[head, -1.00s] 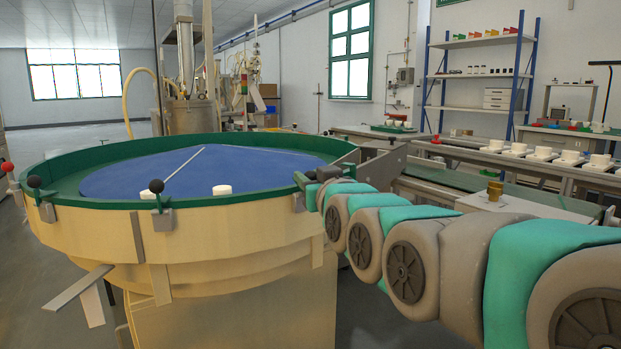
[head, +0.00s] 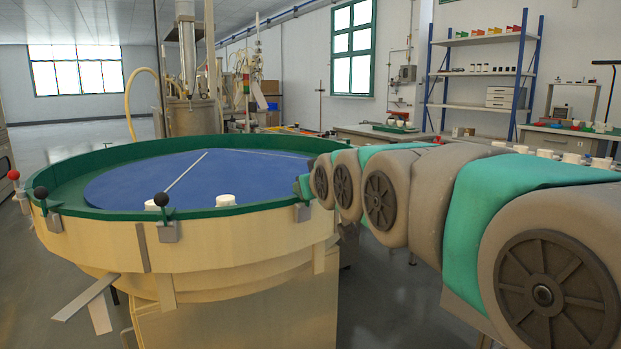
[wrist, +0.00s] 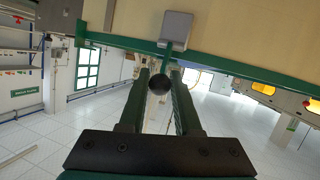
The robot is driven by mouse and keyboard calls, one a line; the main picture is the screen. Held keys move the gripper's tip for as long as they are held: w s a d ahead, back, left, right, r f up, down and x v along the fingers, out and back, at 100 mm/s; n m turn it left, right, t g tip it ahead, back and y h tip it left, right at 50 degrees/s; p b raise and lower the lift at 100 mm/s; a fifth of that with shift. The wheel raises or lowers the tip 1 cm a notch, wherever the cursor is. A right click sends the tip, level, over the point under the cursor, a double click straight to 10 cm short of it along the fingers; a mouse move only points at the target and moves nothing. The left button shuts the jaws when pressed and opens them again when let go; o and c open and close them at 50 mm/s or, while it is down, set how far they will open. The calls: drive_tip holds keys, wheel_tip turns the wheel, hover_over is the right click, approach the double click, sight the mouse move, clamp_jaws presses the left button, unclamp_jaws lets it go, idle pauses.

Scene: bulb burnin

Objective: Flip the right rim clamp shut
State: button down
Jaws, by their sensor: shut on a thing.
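The right rim clamp has a grey block (head: 302,212) on the near right of the green bowl rim (head: 240,209). In the wrist view its grey block (wrist: 175,28) and short green lever (wrist: 168,58) end in a black ball (wrist: 159,84). My gripper (wrist: 160,76) has its two dark fingers on either side of this ball, shut on it. In the head view my gripper (head: 302,185) is at the rim just above the block and hides the lever and ball.
Two other black-knobbed clamps, one at the near rim (head: 161,200) and one at left (head: 41,194), and a red knob (head: 13,175) line the bowl. Benches and a blue shelf stand behind my arm.

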drive_tip(key=shift+w+a+r+g+h+p, duration=0.1)
drive_tip(key=shift+w+a+g+h+p, duration=0.1)
drive_tip(key=shift+g+p, duration=0.25)
drive_tip(key=shift+w+a+r+g+h+p, duration=0.1)
drive_tip(key=shift+w+g+h+p, duration=0.1)
drive_tip(key=shift+g+p, duration=0.25)
drive_tip(key=shift+n, duration=0.3)
drive_tip(key=c, duration=0.6)
unclamp_jaws()
drive_tip(key=shift+f, duration=0.1)
drive_tip(key=shift+s, duration=0.1)
drive_tip(key=v, duration=0.7)
drive_tip(key=shift+s+d, duration=0.1)
drive_tip(key=shift+s, duration=0.15)
